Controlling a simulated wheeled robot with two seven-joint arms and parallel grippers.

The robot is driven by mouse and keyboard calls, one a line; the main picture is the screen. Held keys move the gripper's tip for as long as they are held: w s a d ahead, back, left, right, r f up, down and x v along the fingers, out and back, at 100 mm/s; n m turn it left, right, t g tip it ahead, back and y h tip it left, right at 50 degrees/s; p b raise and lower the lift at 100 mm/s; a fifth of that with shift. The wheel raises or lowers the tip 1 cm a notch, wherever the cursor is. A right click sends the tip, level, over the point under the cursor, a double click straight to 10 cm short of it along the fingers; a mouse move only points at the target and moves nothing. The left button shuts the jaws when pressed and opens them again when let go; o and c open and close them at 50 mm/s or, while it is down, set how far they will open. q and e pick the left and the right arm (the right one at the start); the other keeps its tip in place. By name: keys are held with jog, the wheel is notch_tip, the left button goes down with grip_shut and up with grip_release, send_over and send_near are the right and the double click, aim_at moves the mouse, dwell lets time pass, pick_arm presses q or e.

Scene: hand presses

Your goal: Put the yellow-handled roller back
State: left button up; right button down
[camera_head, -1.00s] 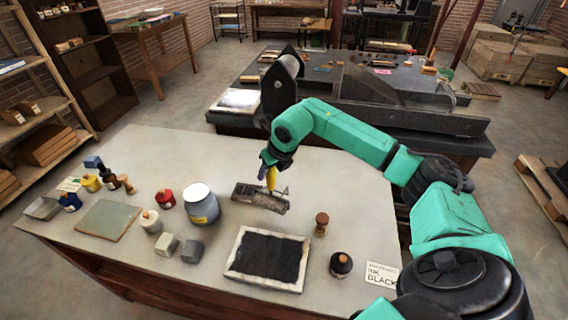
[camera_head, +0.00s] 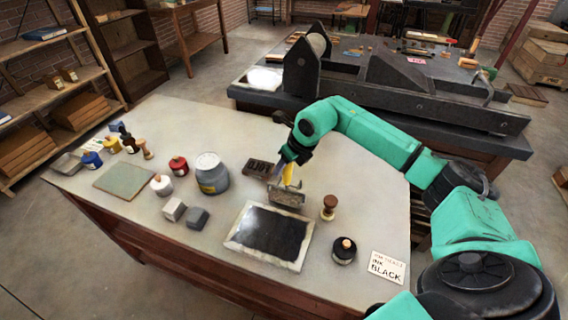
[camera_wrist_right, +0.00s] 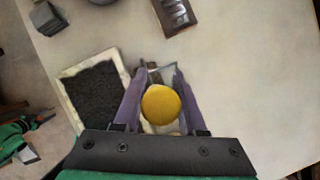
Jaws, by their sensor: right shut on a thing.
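My right gripper (camera_head: 290,162) is shut on the yellow handle of the roller (camera_head: 288,176). The round yellow handle end (camera_wrist_right: 162,104) shows between the two purple-grey fingers in the right wrist view. The roller's greyish lower part is just beyond the top right corner of the inked tray (camera_head: 235,243). I cannot tell whether it touches the table or a rest there; the handle and fingers hide part of it in the wrist view. The dark type block (camera_head: 260,170) lies left of the roller, apart from it. My left gripper is not in view.
A small wooden-handled stamp (camera_head: 329,207) stands close right of the roller. A black-ink jar (camera_head: 343,251) and a label card (camera_head: 386,268) are at the front right. A grey-blue tin (camera_head: 212,173) stands left. The table's right back is clear.

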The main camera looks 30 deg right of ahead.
dwell(0.4)
jog(key=shift+f+b, duration=0.3)
dwell(0.4)
grip_release()
dwell(0.7)
jog(key=shift+r+p, duration=2.75)
jog(key=shift+r, duration=1.35)
jog(key=shift+f, duration=0.1)
